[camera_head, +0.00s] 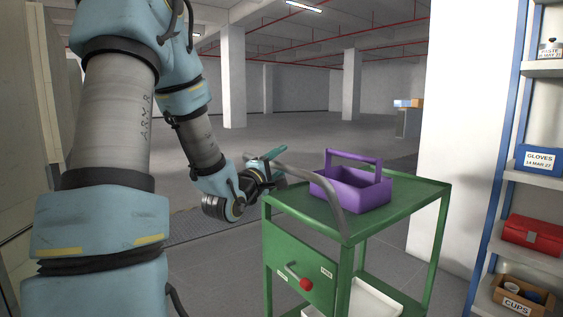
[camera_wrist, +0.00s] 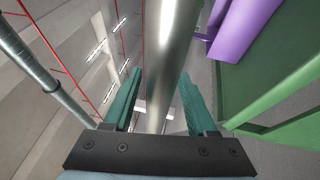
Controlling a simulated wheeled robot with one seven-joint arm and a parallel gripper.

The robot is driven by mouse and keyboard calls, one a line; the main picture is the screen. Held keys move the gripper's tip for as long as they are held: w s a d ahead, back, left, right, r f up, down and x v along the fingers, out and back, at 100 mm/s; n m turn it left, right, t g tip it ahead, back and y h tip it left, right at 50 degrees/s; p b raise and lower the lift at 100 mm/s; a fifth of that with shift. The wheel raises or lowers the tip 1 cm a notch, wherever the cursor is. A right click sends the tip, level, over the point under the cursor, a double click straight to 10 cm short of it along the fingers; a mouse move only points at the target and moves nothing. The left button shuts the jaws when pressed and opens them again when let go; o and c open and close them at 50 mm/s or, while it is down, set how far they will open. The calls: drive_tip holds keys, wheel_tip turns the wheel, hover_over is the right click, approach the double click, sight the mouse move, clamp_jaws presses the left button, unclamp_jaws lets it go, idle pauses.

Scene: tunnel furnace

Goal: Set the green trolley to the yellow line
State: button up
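The green trolley (camera_head: 290,255) stands in front of me at the right of centre in the head view. It has a flat top, a lower shelf, a front panel with a red-knobbed lever, and a grey curved handle bar (camera_head: 325,185) along its near left side. My gripper (camera_head: 272,160) is at the far left end of that bar. In the wrist view, the fingers of my gripper (camera_wrist: 160,78) are apart, with the handle bar (camera_wrist: 170,40) running between them. Gaps show on both sides of the bar. I cannot make out a yellow line clearly.
A purple caddy (camera_head: 358,195) rests on the trolley top, and a white tray (camera_head: 375,300) sits on its lower shelf. A shelf rack (camera_head: 507,150) with labelled boxes and a white pillar (camera_head: 455,130) stand at the right. Open floor lies behind the trolley, with pillars farther off.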

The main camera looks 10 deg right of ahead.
drive_tip(key=b+v, duration=1.2)
drive_tip(key=b, duration=0.3)
idle(0.3)
